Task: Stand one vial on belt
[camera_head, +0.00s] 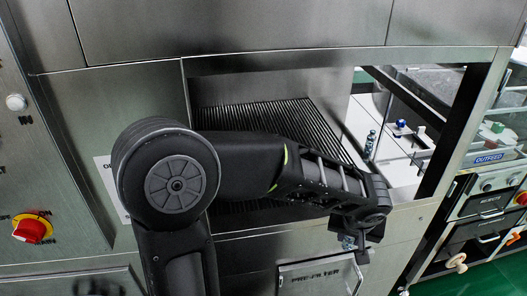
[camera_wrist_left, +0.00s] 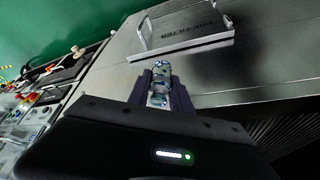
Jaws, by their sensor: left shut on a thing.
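My left gripper (camera_head: 350,246) is in front of the machine, below the opening's front sill. It is shut on a small clear vial (camera_wrist_left: 159,72) with bluish contents, which shows between the dark fingers in the left wrist view. In the head view the held vial (camera_head: 347,241) is partly hidden by the gripper. The dark ribbed belt (camera_head: 262,116) lies inside the opening, behind my left arm, which hides its middle. A similar vial (camera_head: 370,143) stands upright at the belt's right side. My right gripper is not in view.
The steel sill and side walls frame the opening. A pre-filter panel with a handle (camera_head: 318,276) is below the gripper. A red knob (camera_head: 31,230) is on the left panel. To the right are a glass pane, a white surface with small items and an outfeed sign (camera_head: 488,158).

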